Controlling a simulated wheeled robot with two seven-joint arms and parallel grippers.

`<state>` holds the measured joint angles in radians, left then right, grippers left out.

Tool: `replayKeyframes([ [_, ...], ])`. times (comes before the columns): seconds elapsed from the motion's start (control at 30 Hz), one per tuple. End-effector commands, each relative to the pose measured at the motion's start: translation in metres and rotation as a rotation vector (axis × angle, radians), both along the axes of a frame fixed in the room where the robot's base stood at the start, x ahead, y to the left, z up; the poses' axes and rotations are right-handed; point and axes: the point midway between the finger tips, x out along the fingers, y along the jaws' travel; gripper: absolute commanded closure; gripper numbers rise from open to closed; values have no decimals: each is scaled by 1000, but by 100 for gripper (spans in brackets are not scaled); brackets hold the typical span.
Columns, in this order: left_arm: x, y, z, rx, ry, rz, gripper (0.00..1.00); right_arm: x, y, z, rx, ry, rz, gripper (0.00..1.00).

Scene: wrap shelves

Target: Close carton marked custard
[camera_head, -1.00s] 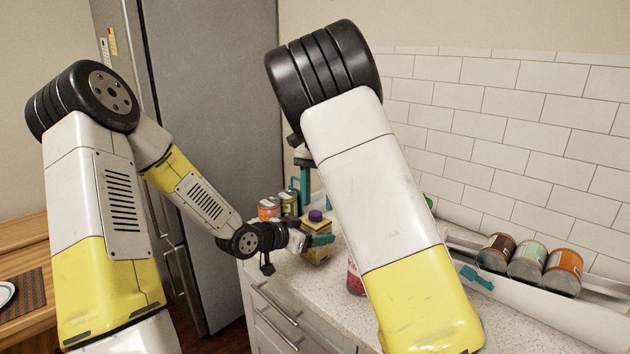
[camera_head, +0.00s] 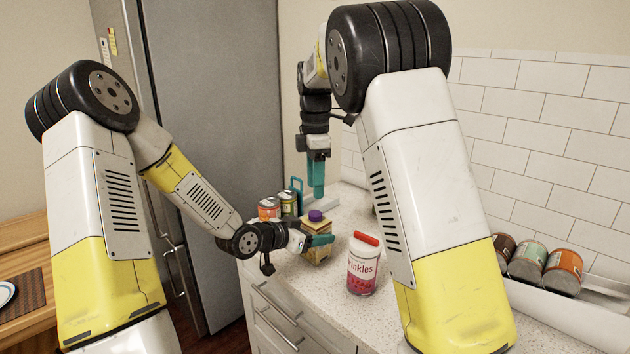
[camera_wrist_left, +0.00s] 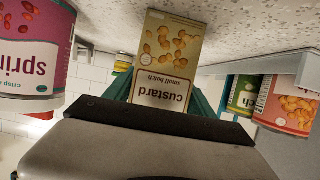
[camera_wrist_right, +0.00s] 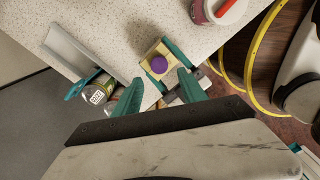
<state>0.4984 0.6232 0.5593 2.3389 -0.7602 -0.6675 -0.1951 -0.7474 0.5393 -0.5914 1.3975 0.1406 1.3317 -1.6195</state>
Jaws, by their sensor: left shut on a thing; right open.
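The custard carton (camera_head: 317,250) stands upright on the counter, with a purple cap (camera_head: 316,215) on top. The left wrist view shows its custard label (camera_wrist_left: 162,98). I cannot tell whether the cap is tight. My left gripper (camera_head: 313,242) is shut on the carton's body from the side. My right gripper (camera_head: 316,180) points down, open and empty, above the carton. In the right wrist view the purple cap (camera_wrist_right: 159,65) shows near the open fingertips (camera_wrist_right: 160,78), below them and apart.
A sprinkles jar (camera_head: 362,268) with a red lid stands right of the carton. An orange can (camera_head: 268,209) and a green can (camera_head: 288,204) stand behind it at left. Three cans (camera_head: 526,260) lie in a white rack by the tiled wall. The counter's front edge is close.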

Motion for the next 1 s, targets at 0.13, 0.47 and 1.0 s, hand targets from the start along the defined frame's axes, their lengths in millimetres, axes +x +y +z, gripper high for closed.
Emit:
replayKeyframes([
  [0.13,0,0,0,-1,-1,0,100,1,1,3,1,-9,129,51],
  [0.47,0,0,1,0,-2,1,100,1,1,4,0,-12,165,51],
  [1.0,0,0,1,-1,-2,1,100,0,1,-53,-1,-9,162,51],
])
